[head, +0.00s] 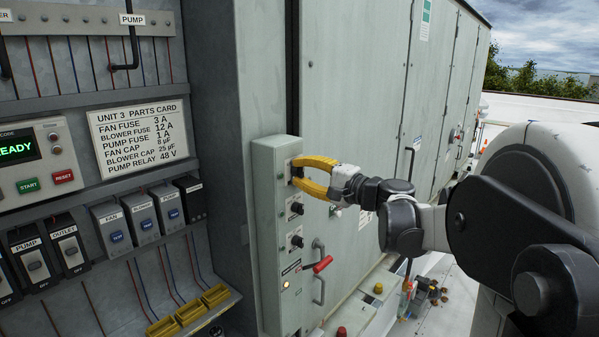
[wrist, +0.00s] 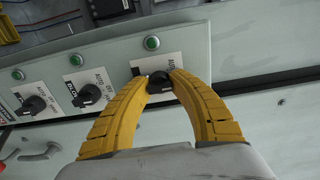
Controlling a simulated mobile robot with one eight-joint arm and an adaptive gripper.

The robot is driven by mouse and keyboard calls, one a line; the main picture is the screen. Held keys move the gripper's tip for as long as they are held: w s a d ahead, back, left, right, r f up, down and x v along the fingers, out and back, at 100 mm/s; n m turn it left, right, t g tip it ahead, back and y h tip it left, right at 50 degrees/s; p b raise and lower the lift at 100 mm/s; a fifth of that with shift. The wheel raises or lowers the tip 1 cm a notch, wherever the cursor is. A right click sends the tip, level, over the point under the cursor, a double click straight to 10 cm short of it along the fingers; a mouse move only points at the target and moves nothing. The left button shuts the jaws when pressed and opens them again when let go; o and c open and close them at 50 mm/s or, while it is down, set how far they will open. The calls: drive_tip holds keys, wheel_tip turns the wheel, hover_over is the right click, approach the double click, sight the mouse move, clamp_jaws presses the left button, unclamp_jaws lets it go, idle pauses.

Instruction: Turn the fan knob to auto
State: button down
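A narrow grey control box (head: 262,215) carries a column of three black rotary knobs. My gripper (head: 297,173) is at the top knob. In the wrist view its two yellow fingers (wrist: 162,80) sit on either side of this knob (wrist: 159,81) and appear to touch it. The knob's white label plate (wrist: 150,67) is partly covered by a finger, and its name cannot be read. The fingers hide much of the knob, so its pointer direction is unclear. The middle knob (wrist: 88,95) and bottom knob (wrist: 33,106) stand free, each beside a white label and a green light.
A red handle (head: 322,265) on a bar sticks out right of the box, below the gripper. An amber light (head: 285,284) is lit near the box's bottom. An open cabinet at left holds a parts card (head: 138,135) and several switches. Loose items (head: 430,292) lie on the roof.

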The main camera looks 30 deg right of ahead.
drive_tip(key=shift+n, duration=0.3)
drive_tip(key=n+b, duration=0.1)
drive_tip(key=n, duration=0.2)
drive_tip(key=shift+n, duration=0.3)
drive_tip(key=n+b, duration=0.1)
drive_tip(key=n, duration=0.3)
drive_tip(key=shift+n, duration=0.4)
idle(0.4)
drive_tip(key=c, duration=1.1)
unclamp_jaws()
drive_tip(key=shift+c, duration=0.2)
drive_tip(key=shift+s, duration=0.1)
